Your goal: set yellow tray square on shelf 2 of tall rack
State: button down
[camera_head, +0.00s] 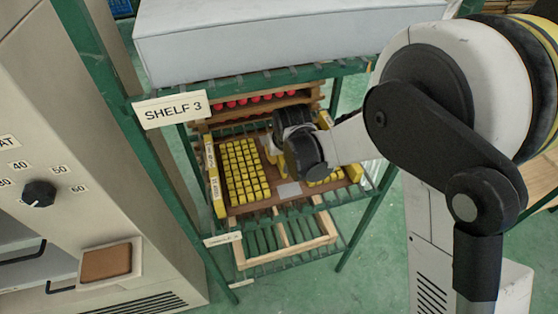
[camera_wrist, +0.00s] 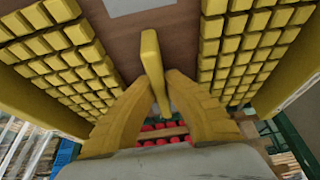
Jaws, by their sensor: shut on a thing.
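The yellow tray (camera_head: 213,182) has yellow side walls, a brown floor and rows of yellow blocks. In the head view it is inside the green tall rack (camera_head: 120,110), below the board marked SHELF 3 (camera_head: 172,109). It looks roughly in line with the shelf; I cannot tell whether it rests on the slats. My gripper (camera_wrist: 168,88) is shut on the upright yellow handle (camera_wrist: 151,52) in the middle of the tray, between the two block groups. In the head view my wrist hides part of the tray's right side and the fingertips.
A wooden tray with red pieces (camera_head: 250,102) stands behind. A large pale box (camera_head: 280,40) lies on the shelf above. An empty wooden frame (camera_head: 241,255) is on the shelf below. A beige cabinet with a dial (camera_head: 39,194) stands close at left.

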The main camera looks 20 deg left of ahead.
jog(key=shift+f, duration=0.1)
jog(key=c, duration=1.6)
grip_release()
jog(key=p+v, duration=0.3)
jog(key=v, duration=0.4)
jog(key=shift+s+d+r, duration=0.1)
jog(key=shift+d+r, duration=0.05)
jog(key=shift+r, duration=0.2)
jog(key=shift+f, duration=0.1)
